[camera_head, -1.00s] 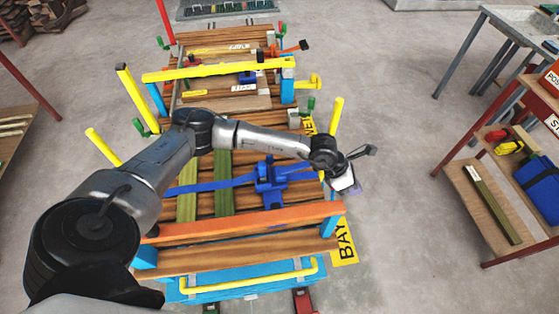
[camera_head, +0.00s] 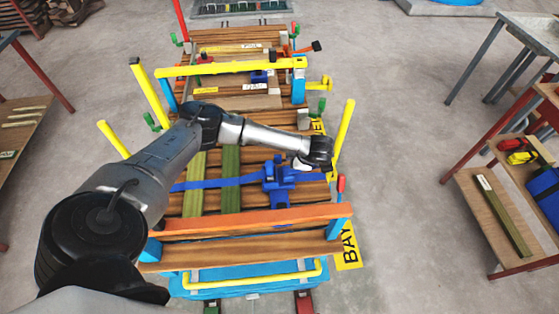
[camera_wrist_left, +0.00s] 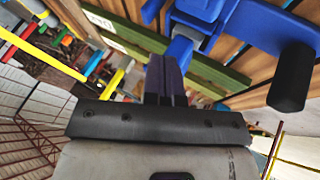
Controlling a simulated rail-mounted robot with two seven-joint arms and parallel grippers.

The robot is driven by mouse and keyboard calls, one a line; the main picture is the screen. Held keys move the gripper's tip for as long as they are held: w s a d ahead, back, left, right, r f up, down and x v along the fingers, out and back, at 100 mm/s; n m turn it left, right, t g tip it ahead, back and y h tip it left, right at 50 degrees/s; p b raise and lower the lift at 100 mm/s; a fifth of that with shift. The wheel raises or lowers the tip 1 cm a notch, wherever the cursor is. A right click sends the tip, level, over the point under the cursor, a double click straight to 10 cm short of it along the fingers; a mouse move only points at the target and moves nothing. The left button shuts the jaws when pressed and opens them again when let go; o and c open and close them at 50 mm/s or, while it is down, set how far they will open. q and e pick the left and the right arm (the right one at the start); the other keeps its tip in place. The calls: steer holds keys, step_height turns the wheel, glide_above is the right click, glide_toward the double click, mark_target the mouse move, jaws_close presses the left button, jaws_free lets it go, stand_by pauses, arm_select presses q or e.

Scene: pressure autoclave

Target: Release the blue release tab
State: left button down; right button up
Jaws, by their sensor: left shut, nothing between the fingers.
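A blue buckle (camera_head: 278,184) sits on a blue strap (camera_head: 225,182) across the wooden deck of the cart. In the left wrist view, blue buckle parts (camera_wrist_left: 205,12) fill the top, and a small blue block (camera_wrist_left: 180,50) lies close beyond the fingertips. I cannot tell for certain which part is the release tab. A blue bar ends in a black cylinder (camera_wrist_left: 291,76) at the right. My left gripper (camera_wrist_left: 164,66) is shut and empty, pointing toward the buckle; contact is unclear. In the head view its fingers are hidden below the wrist. My right gripper is not in view.
An orange crossbar (camera_head: 240,220) spans the cart's near end, and a yellow bar (camera_head: 230,67) crosses farther back. Yellow posts (camera_head: 343,135) rise at the sides. Green planks (camera_head: 231,180) lie under the strap. A wooden shelf (camera_head: 490,215) stands right, with open floor between.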

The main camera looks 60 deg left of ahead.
mark_target(278, 160)
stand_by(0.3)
arm_select(q)
steer(key=shift+a+f, duration=0.1)
steer(key=shift+f, duration=0.1)
steer(key=b+x, duration=0.1)
steer(key=x, duration=0.8)
steer(key=shift+s+a+f+b, duration=0.15)
steer(key=shift+f+b, duration=0.1)
steer(key=shift+b, duration=0.15)
